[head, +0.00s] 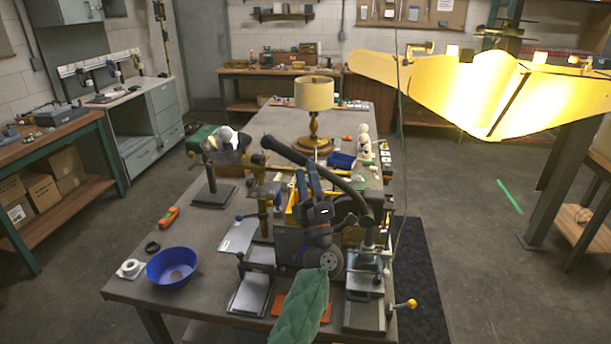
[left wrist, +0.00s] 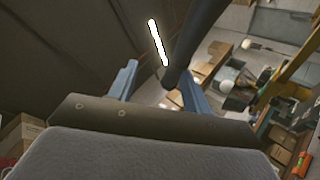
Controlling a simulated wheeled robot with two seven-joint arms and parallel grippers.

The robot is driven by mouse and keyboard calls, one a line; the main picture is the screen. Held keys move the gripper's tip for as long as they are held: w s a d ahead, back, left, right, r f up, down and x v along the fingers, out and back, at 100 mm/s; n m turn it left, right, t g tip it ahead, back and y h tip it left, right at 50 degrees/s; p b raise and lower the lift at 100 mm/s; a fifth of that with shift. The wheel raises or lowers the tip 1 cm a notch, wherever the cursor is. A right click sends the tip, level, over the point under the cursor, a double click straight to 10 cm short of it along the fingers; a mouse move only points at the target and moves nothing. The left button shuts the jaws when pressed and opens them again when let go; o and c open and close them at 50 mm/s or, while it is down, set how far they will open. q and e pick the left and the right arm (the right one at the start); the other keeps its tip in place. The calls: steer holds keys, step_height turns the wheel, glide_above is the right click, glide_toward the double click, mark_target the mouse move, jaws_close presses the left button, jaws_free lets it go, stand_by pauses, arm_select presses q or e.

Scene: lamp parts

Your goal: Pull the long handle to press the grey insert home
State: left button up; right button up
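The long black handle (head: 330,178) slopes across the press on the bench, its rounded end up and to the left. My left gripper (head: 306,180), dark with blue fingers, is just in front of the handle. In the left wrist view the fingers (left wrist: 158,82) are spread apart. The handle's dark end (left wrist: 176,75) shows between them, close to the right finger; I cannot tell if they touch. The press ram (head: 370,255) stands at the bench's front right. I cannot make out the grey insert. My right gripper is out of view.
A blue bowl (head: 172,267), a white ring (head: 130,268) and an orange tool (head: 169,217) lie on the left of the bench. A table lamp (head: 314,95) stands behind the press. A large lit yellow lamp (head: 480,90) hangs at right. The floor beyond the bench is open.

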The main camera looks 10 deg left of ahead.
arm_select(q)
steer(key=d+b+v, duration=0.1)
steer(key=b+v, duration=0.2)
steer(key=v, duration=0.6)
steer(key=shift+r+b, duration=0.15)
steer(key=shift+b, duration=0.2)
stand_by(0.7)
steer(key=shift+a, duration=0.1)
stand_by(0.4)
